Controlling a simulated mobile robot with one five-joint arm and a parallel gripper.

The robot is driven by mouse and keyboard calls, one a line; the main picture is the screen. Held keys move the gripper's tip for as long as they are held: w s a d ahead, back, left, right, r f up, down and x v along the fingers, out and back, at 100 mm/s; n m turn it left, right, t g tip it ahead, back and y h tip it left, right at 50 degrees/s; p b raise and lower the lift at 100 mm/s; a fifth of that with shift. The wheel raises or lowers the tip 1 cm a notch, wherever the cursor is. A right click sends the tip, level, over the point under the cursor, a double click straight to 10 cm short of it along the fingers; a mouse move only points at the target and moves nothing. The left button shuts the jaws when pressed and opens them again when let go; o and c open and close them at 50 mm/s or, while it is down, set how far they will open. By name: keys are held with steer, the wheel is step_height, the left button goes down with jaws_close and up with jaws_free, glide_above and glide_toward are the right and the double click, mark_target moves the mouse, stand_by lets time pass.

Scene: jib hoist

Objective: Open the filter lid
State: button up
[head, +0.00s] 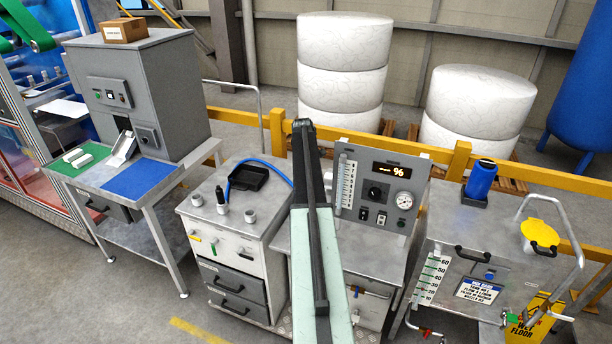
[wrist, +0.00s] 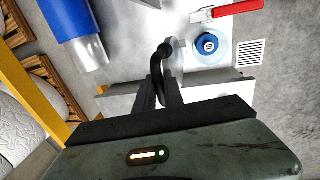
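My gripper (wrist: 162,88) shows in the wrist view, with its two dark fingers close together on either side of a curved black handle (wrist: 158,62). The fingers appear closed on the lower end of this handle. The handle's upper end meets a bright metal surface. I cannot tell for certain whether this surface is the filter lid, and its hinge is not visible. In the head view my own arm stands in the middle and hides the gripper and the handle.
A blue cap (wrist: 208,44), a red lever (wrist: 238,9), a slotted grille (wrist: 250,53) and a blue cylinder (wrist: 68,20) are near the handle. The right cart (head: 500,250) carries a yellow cover (head: 540,233). A yellow rail (head: 535,178) runs behind the carts.

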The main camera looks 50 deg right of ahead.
steer(key=o, duration=0.3)
steer(key=shift+o, duration=0.2)
steer(key=shift+r, duration=0.1)
step_height(320, 180, up, 8)
steer(key=a+p, duration=0.1)
steer(key=p, duration=0.6)
steer(key=shift+s+a+f+p, duration=0.2)
steer(key=shift+f+p, duration=0.05)
steer(key=shift+p, duration=0.1)
